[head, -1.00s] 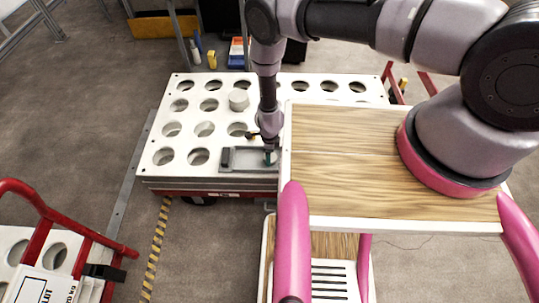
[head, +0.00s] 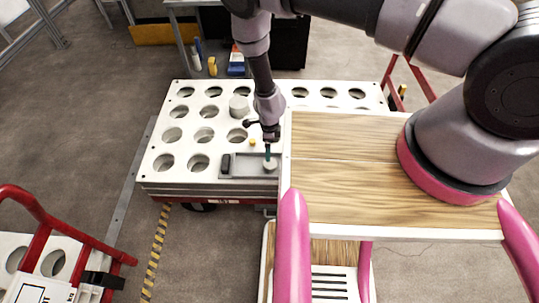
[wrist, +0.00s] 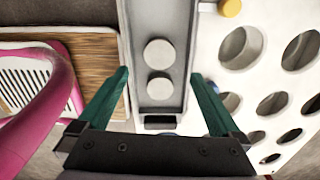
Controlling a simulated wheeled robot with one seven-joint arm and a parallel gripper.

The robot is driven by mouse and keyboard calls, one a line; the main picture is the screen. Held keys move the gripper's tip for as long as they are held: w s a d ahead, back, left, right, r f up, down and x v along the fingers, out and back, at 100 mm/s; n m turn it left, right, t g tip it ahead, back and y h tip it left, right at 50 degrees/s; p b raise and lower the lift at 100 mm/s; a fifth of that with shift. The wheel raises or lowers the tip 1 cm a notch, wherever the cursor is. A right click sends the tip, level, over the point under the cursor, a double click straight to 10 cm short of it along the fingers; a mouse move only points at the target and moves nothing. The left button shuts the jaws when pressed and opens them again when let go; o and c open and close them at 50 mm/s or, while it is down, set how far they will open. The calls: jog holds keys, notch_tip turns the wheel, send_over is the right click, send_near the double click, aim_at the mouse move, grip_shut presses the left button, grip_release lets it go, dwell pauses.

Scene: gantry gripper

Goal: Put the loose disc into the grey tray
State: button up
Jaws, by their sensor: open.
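The grey tray (head: 245,170) lies at the near edge of the white holed panel, beside the wooden top. In the wrist view the tray (wrist: 178,20) runs up the middle. Two pale round shapes lie inside it, an upper disc (wrist: 159,53) and a lower disc (wrist: 160,86). In the head view I clearly make out one pale disc (head: 270,166) at the tray's right end, below my gripper (head: 268,153). In the wrist view my gripper (wrist: 158,75) is open, its green fingers wide apart with nothing held between them.
The panel (head: 180,148) has rows of round holes, and a pale cylinder (head: 239,105) stands on it. A dark block (head: 226,164) sits at the tray's left end. A yellow knob (head: 252,142) is behind the tray. The wooden top (head: 350,150) is clear on the right.

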jog(key=shift+r, duration=0.95)
